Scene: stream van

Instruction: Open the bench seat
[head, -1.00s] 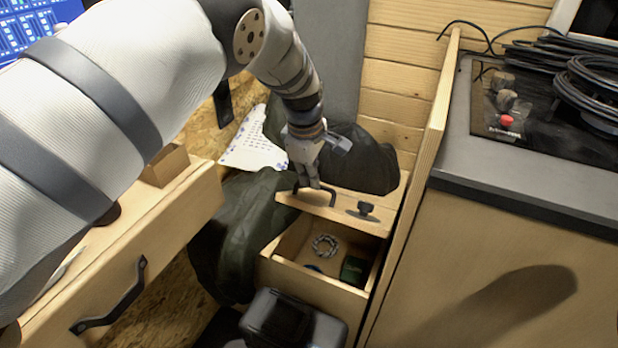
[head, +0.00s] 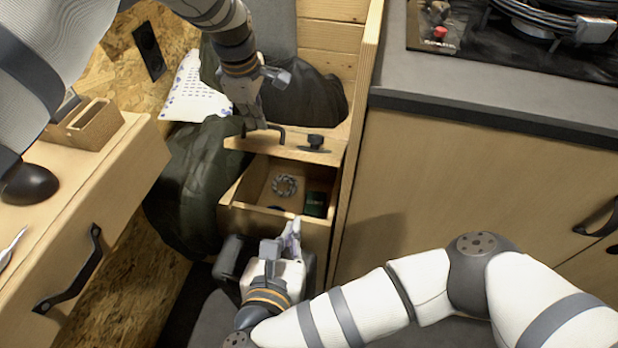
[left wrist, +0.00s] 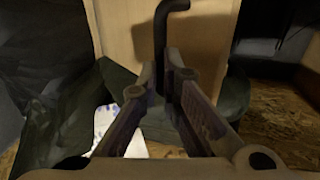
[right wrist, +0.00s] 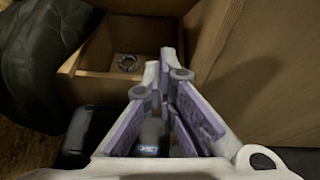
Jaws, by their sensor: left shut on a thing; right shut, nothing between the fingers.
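The wooden bench seat has a pale lid board (head: 297,151) with a black bar handle (head: 277,131) and a black knob (head: 314,142). Below the lid's near edge is an open wooden compartment (head: 238,212) with a braided ring (head: 284,186) and a green box (head: 315,204) inside. My left gripper (head: 258,124) is shut on the handle, which also shows between its fingers in the left wrist view (left wrist: 160,32). My right gripper (head: 291,226) is shut and empty at the compartment's near wall; in the right wrist view its fingertips (right wrist: 160,65) partly cover the compartment.
A dark green cloth (head: 185,185) hangs left of the bench. A wooden drawer front with a black handle (head: 72,272) stands at the left. The kitchen cabinet (head: 460,195) and its upright side panel (head: 360,110) bound the right. A black case (head: 229,262) sits below the compartment.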

